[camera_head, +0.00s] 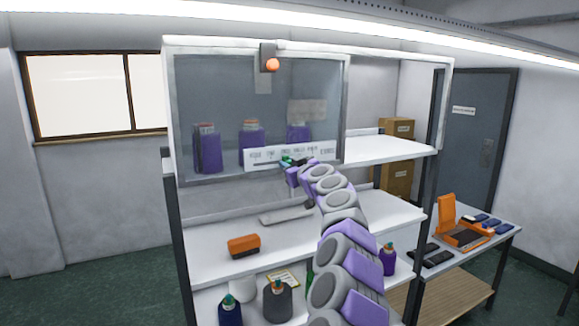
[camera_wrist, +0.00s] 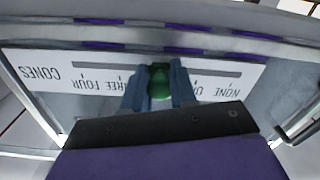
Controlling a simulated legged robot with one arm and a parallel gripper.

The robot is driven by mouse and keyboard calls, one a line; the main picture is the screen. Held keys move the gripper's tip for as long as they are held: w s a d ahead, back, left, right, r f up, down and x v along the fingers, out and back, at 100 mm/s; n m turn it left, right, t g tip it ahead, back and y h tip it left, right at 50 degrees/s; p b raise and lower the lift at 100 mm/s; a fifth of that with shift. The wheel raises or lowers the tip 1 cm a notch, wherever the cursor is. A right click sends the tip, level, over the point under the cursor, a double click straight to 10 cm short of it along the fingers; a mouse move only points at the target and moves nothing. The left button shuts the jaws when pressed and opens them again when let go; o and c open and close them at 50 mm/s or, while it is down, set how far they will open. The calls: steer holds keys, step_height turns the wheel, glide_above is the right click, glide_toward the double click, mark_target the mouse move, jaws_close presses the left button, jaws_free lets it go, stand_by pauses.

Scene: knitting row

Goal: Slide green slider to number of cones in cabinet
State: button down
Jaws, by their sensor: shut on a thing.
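A white label strip (camera_head: 268,158) with a slot runs along the lower edge of the glass cabinet door (camera_head: 215,90). In the wrist view the strip (camera_wrist: 215,88) appears upside down and reads NONE, part of a word, "REE", FOUR and CONES. The green slider (camera_wrist: 160,82) sits near the slot's middle, between NONE and FOUR; my fingers cover the word there. My gripper (camera_wrist: 160,88) is shut on the slider. In the head view my gripper (camera_head: 290,163) is at the strip. Three purple objects (camera_head: 207,150), (camera_head: 251,137), (camera_head: 298,132) stand behind the glass.
An orange knob (camera_head: 271,65) sits atop the door frame. Cardboard boxes (camera_head: 397,128) stand on the right. An orange block (camera_head: 243,246) and several bottles (camera_head: 278,300) occupy lower shelves. A side table (camera_head: 440,255) holds an orange device (camera_head: 462,235).

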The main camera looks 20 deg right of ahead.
steer(key=d+b, duration=0.2)
steer(key=d, duration=0.1)
steer(key=d+b, duration=0.1)
steer(key=d, duration=0.1)
steer(key=shift+w+d+r+b, duration=0.1)
steer(key=shift+r+b, duration=0.15)
steer(key=shift+b, duration=0.05)
stand_by(0.5)
steer(key=c, duration=1)
jaws_free()
steer(key=shift+o, duration=0.5)
steer(key=shift+f, duration=0.2)
steer(key=s+b, duration=0.6)
steer(key=s, duration=1.1)
steer(key=shift+d, duration=0.35)
